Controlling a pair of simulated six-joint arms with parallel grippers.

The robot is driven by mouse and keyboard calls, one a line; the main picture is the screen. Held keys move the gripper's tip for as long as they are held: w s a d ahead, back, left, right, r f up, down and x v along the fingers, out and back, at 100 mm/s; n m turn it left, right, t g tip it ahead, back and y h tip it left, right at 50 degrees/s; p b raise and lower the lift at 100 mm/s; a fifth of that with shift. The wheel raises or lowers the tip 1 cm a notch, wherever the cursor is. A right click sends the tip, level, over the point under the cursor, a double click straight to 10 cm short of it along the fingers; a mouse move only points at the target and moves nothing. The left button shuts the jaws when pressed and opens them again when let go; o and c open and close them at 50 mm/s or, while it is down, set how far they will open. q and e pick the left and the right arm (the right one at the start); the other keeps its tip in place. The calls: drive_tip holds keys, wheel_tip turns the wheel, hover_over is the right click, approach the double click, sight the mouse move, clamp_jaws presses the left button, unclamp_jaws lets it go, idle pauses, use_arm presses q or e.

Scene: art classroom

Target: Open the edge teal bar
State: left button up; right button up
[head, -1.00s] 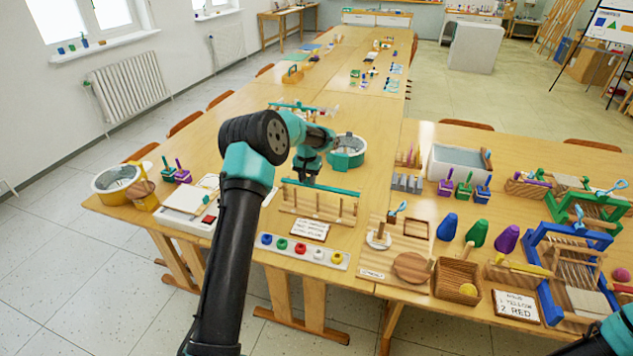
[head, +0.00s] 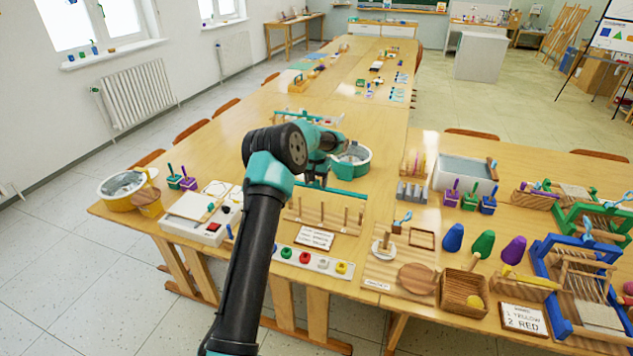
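A teal bar (head: 345,193) lies along the top back of a wooden rack with upright pegs (head: 325,213), near the front edge of the table. My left arm reaches over the table from the front. My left gripper (head: 316,182) points down at the left half of the bar, at or just behind it. My own wrist partly hides the fingers, so I cannot tell whether they touch the bar or how far apart they are. My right gripper is out of view.
A teal-and-grey round tub (head: 351,160) stands close behind the gripper. A printed card (head: 315,238) and a strip of coloured knobs (head: 312,261) lie in front of the rack. A white box with a red button (head: 202,214) is left. A wooden board (head: 399,256) is right.

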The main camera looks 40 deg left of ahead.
use_arm(q)
drive_tip(key=shift+r, duration=0.1)
wheel_tip(320, 180, up, 17)
idle(0.8)
